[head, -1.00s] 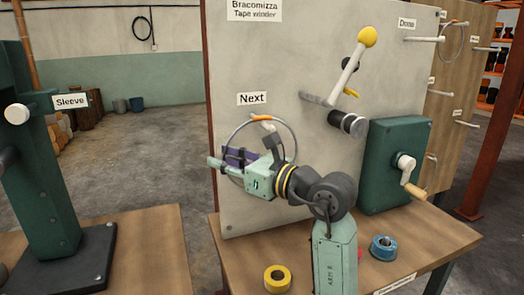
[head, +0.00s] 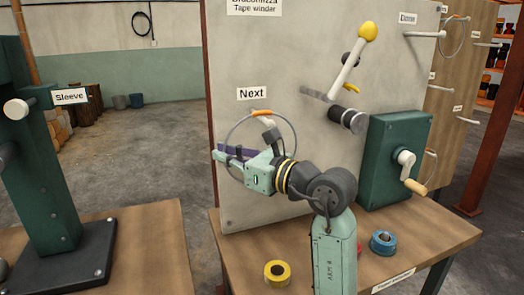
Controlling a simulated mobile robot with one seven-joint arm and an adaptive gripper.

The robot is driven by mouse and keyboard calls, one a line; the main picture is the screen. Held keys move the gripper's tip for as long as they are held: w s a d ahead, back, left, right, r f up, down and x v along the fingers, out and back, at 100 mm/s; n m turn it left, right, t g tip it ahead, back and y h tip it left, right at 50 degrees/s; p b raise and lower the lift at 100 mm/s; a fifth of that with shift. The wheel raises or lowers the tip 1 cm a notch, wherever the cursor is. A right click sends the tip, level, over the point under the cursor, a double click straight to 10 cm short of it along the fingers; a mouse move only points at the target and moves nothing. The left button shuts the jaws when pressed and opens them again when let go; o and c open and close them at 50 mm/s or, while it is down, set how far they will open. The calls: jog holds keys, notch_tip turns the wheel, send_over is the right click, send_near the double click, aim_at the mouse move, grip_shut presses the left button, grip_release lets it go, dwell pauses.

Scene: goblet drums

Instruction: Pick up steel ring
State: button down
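A thin steel ring (head: 229,131) with an orange band at its top hangs at the peg under the "Next" label on the pale panel. My gripper (head: 222,156) is in front of the ring's lower half and points left, its fingers crossing the ring's left side. A purple strip shows along the fingers. The gripper hides the lower middle of the ring. I cannot tell whether the fingers touch the ring or how far apart they are.
A yellow tape roll (head: 277,273) and a blue one (head: 383,242) lie on the bench, with a red one partly hidden by my arm. A green crank box (head: 393,160) and a yellow-knobbed lever (head: 352,62) are at right. A green sleeve post (head: 45,170) stands at left.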

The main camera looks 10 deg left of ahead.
jog(key=shift+r, duration=0.15)
dwell(0.6)
jog(key=shift+r, duration=0.45)
notch_tip(320, 180, up, 2)
jog(key=shift+b, duration=0.5)
jog(key=s+a+r+b+v, duration=0.1)
jog(key=s+b+v, duration=0.1)
jog(key=v, duration=1.3)
jog(key=shift+s+d+r+b, duration=0.3)
jog(key=shift+d+r+b, duration=0.1)
jog(key=shift+b, duration=0.5)
